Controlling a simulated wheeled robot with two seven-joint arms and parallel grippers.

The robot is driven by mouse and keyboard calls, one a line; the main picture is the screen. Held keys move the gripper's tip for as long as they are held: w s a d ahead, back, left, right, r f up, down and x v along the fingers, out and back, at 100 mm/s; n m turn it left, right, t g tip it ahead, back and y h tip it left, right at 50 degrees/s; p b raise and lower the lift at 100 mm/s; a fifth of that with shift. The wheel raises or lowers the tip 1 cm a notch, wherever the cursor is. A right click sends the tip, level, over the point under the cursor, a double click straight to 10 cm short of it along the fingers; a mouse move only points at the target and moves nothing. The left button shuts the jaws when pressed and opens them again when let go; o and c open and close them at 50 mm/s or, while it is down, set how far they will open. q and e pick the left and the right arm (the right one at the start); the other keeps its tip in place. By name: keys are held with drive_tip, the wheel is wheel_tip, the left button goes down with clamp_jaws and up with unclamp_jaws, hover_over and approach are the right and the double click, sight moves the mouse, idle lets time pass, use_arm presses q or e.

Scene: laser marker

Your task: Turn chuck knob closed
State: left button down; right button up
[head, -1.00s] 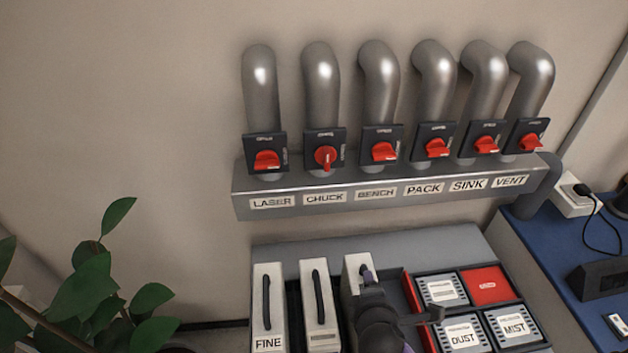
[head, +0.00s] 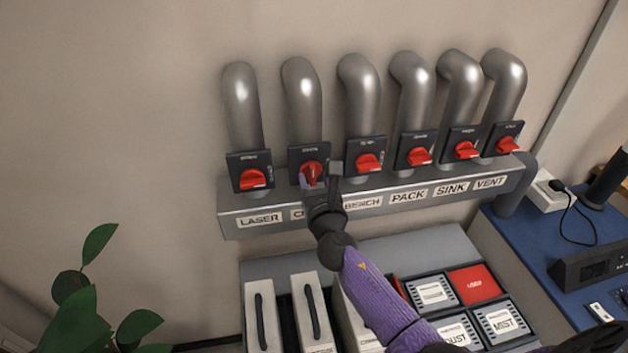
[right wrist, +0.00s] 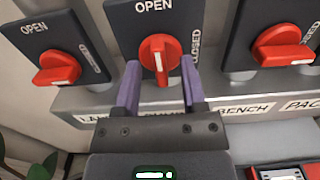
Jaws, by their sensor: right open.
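The red chuck knob (head: 312,173) sits on a dark plate under the second pipe from the left, above a label that my gripper partly covers. In the right wrist view the chuck knob (right wrist: 160,58) stands upright, its white mark pointing up to OPEN. CLOSED is printed on the right side of its plate. My right gripper (head: 320,180) is at the knob. In the right wrist view its two purple fingers (right wrist: 160,85) are open, one on each side of the knob's lower part, with gaps visible. My left gripper is not in view.
The laser knob (head: 253,179) is to the left and the bench knob (head: 369,163) to the right, both turned sideways. More red knobs continue right along the grey label rail (head: 290,222). Below are white handled panels (head: 262,310) and a red button (head: 474,284). A plant (head: 80,290) stands at lower left.

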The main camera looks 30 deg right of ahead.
drive_tip(key=shift+w, duration=0.25)
clamp_jaws()
